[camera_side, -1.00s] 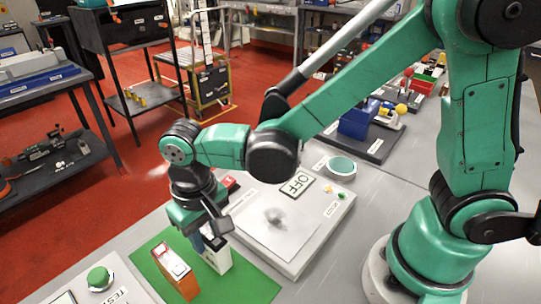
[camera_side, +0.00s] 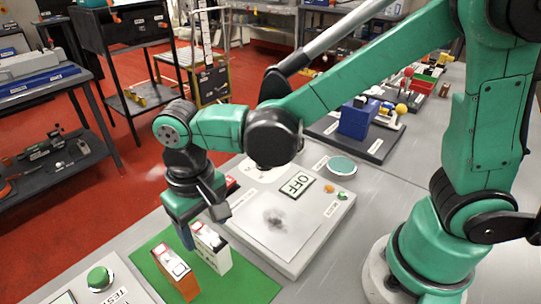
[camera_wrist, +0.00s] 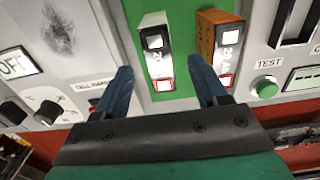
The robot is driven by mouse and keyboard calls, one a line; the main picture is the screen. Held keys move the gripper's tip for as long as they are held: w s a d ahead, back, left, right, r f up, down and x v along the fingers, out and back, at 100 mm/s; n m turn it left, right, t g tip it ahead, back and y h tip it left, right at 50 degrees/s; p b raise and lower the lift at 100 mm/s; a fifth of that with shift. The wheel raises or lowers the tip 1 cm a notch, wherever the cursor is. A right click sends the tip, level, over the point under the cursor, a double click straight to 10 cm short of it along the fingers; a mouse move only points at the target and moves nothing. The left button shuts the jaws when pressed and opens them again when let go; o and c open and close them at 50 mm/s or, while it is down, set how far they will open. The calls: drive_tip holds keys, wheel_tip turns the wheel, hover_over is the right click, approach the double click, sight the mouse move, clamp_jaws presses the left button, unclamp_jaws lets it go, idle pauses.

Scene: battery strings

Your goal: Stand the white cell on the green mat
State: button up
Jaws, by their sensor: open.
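The white cell (camera_side: 211,250) stands upright on the green mat (camera_side: 250,284), with its dark-marked top clear of the fingers. An orange cell (camera_side: 176,272) stands on the same mat, in front of it and to the left. My gripper (camera_side: 191,236) is open and empty, close beside the white cell's upper end. In the wrist view, the white cell (camera_wrist: 156,55) lies ahead between the two blue fingers of my gripper (camera_wrist: 164,88), and the orange cell (camera_wrist: 219,45) is just beyond the right finger. Part of the far finger is hidden in the side view.
A light panel with an OFF display (camera_side: 296,185) lies right of the mat. A panel with a green TEST button (camera_side: 99,278) lies to the left. A blue block (camera_side: 357,120) sits on a dark tray farther back. The mat's front right part is bare.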

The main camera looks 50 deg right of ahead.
sight(207, 235)
wheel_tip(207, 235, up, 9)
drive_tip(key=d+f+t, duration=0.1)
drive_tip(key=d+t, duration=0.2)
drive_tip(key=d, duration=0.5)
drive_tip(key=s+d+f+t, duration=0.1)
drive_tip(key=d+t, duration=0.3)
drive_tip(key=d, duration=0.4)
drive_tip(key=shift+s+f, duration=0.25)
drive_tip(key=shift+s, duration=0.05)
